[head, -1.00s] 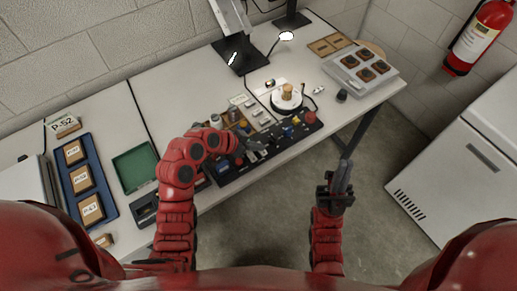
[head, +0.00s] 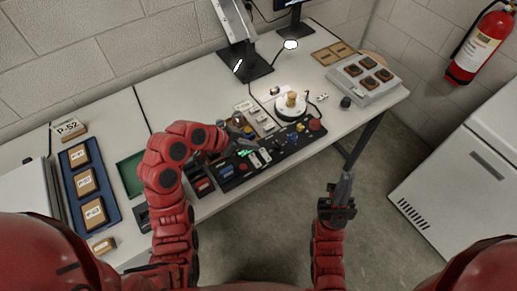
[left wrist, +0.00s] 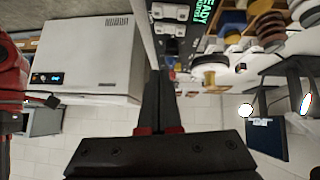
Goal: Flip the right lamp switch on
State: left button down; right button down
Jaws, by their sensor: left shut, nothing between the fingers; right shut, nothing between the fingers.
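A dark control panel (head: 222,181) lies along the front of the bench, with small coloured controls. Two pale rocker-like switches (head: 260,157) sit side by side on it, next to lit green lettering (head: 244,153). I cannot tell which is the right lamp switch or how it is set. My left gripper (head: 240,138) is shut and empty, just above and behind these switches. In the left wrist view its shut fingers (left wrist: 160,76) point toward the panel edge, where pale switches (left wrist: 170,12) show beside green "READY" text. My right gripper (head: 346,178) is shut and empty, off the bench's front edge.
A round white device with an orange knob (head: 290,104) stands behind the panel. A grey box with brown squares (head: 366,79) is at the bench's right end. A blue tray (head: 80,160) and a green tray (head: 128,172) lie left. A white cabinet (head: 465,170) stands right.

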pick_arm(q)
jog(key=v, duration=0.2)
jog(key=p+v, duration=0.1)
jog(key=v, duration=0.1)
jog(key=shift+s+d+r, duration=0.1)
jog(key=shift+s+r, duration=0.05)
jog(key=shift+s, duration=0.2)
